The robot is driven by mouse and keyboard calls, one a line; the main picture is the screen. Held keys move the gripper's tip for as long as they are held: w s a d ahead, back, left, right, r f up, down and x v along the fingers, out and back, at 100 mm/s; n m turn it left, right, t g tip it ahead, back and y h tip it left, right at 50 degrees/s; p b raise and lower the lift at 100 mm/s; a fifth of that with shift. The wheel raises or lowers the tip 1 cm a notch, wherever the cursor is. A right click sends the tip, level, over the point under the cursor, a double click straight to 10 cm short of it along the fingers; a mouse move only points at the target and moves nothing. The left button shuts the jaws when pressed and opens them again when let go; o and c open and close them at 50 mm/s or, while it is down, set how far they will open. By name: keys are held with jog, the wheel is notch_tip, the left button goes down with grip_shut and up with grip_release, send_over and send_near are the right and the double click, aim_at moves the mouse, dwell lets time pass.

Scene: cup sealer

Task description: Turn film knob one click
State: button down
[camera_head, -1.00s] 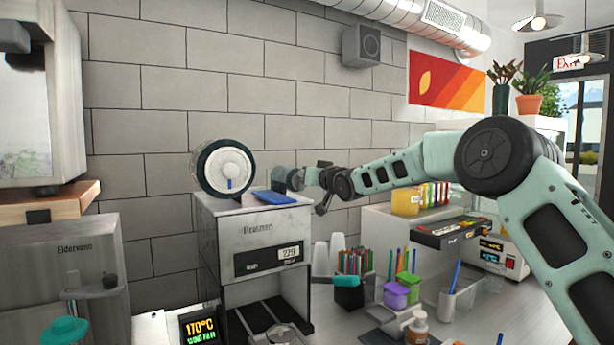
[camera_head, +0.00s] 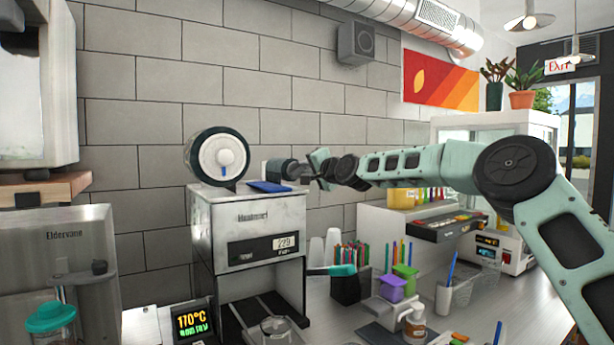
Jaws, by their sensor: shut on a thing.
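The cup sealer (camera_head: 238,220) stands on the counter. A dark-rimmed film roll (camera_head: 200,146) sits on its top, its white round face (camera_head: 223,157) carrying a short upright blue mark. My gripper (camera_head: 270,170) is just right of the roll, above the sealer's top right edge. Seen small and side-on, it is shut on a small grey part. I cannot tell if that part is the film knob or joins the roll. A blue flat piece (camera_head: 268,186) lies on the sealer's top under my gripper.
A dark holder of colored sticks (camera_head: 350,285), purple and green tubs (camera_head: 390,288) and a small bottle (camera_head: 415,325) stand right of the sealer. A temperature display (camera_head: 193,322) is in front on the left. The brick wall (camera_head: 300,110) is close behind.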

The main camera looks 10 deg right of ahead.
notch_tip(320, 180, down, 2)
jog(key=m+b, duration=0.2)
jog(key=m, duration=0.1)
jog(key=m+b, duration=0.2)
jog(key=m, duration=0.2)
jog(key=m+b, duration=0.1)
jog(key=m, duration=0.3)
jog(key=shift+f+b, duration=0.25)
jog(key=shift+b, duration=0.15)
jog(key=c, duration=1.5)
grip_release()
jog(key=shift+o, duration=0.2)
jog(key=shift+s, duration=0.1)
jog(key=b+v, duration=1.2)
jog(key=v, duration=0.5)
